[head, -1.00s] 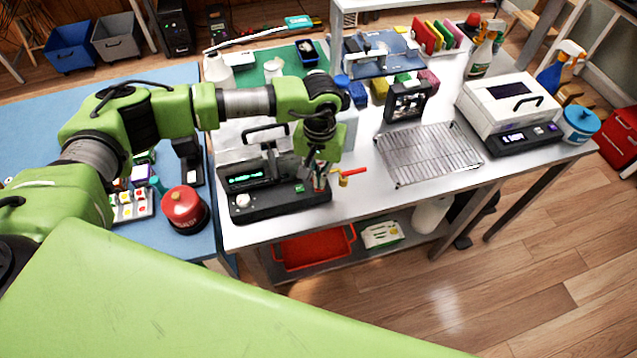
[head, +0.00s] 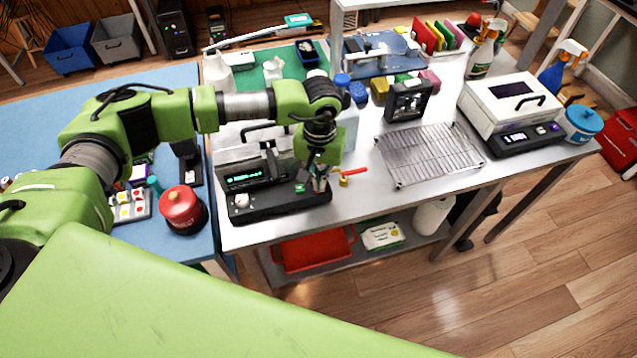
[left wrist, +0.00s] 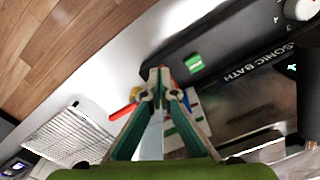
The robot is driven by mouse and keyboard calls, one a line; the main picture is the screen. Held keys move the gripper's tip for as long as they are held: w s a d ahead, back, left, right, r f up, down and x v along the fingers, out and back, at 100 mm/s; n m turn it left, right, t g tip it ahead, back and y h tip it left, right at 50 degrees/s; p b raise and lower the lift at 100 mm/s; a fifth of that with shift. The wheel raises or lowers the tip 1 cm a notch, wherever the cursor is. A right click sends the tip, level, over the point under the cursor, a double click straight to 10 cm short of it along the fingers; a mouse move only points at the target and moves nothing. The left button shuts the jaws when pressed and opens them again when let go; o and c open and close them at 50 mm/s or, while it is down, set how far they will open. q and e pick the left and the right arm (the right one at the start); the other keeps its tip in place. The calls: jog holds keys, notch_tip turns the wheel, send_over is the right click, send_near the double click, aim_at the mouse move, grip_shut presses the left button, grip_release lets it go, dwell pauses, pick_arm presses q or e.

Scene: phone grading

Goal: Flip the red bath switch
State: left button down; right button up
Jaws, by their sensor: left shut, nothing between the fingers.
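The black ultrasonic bath (head: 275,203) stands at the left end of the metal table, with a lit green display and a white knob. A small green switch (left wrist: 193,63) shows on its black panel in the left wrist view. I cannot make out a red switch on the panel; my gripper covers part of it. My left gripper (head: 320,187) points down at the bath's right end, shut and empty. In the left wrist view its fingertips (left wrist: 160,72) meet at the panel's edge, left of the green switch; contact is unclear. My right gripper is not in view.
A red-handled valve (head: 354,171) sticks out just right of my left gripper. A wire rack (head: 430,155) lies further right, before a white device (head: 510,105).

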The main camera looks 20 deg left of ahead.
pick_arm(q)
jog(key=shift+f, duration=0.2)
jog(key=shift+s+r, duration=0.1)
jog(key=shift+r+p, duration=0.3)
jog(key=shift+r, duration=0.5)
jog(key=shift+r+p, duration=0.9)
jog(key=shift+r, duration=1.8)
jog(key=shift+f, duration=0.1)
